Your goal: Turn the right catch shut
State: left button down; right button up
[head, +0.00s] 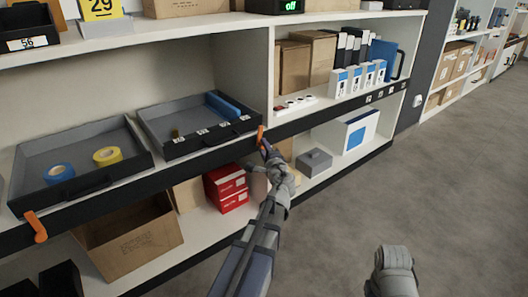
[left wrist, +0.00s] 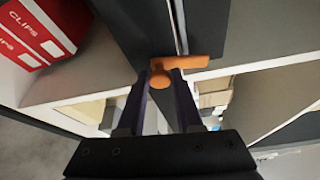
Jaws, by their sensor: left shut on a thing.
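The right catch (head: 260,133) is a small orange lever on the dark front rail, beside the right dark tray (head: 190,147). My left gripper (head: 266,150) is at this catch. In the left wrist view the catch's round orange knob (left wrist: 160,79) sits between the fingertips of my left gripper (left wrist: 164,90), which are shut on it. Its flat arm (left wrist: 190,62) points right across the end of a seam in the dark panels. A second orange catch (head: 36,227) is at the left end of the rail. My right gripper is out of view.
The left dark tray (head: 133,150) holds a blue and a yellow tape roll. Red boxes (head: 226,181) and an open carton (head: 135,243) stand on the shelf below. A grey box (head: 314,162) is right of my left gripper. The floor (head: 440,170) at right is clear.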

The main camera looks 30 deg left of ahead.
pick_arm(q)
jog(key=shift+n, duration=0.3)
dwell(0.4)
jog(key=c, duration=0.6)
grip_release()
jog(key=v, duration=0.7)
jog(key=shift+s+d, duration=0.3)
jog(key=shift+s, duration=0.05)
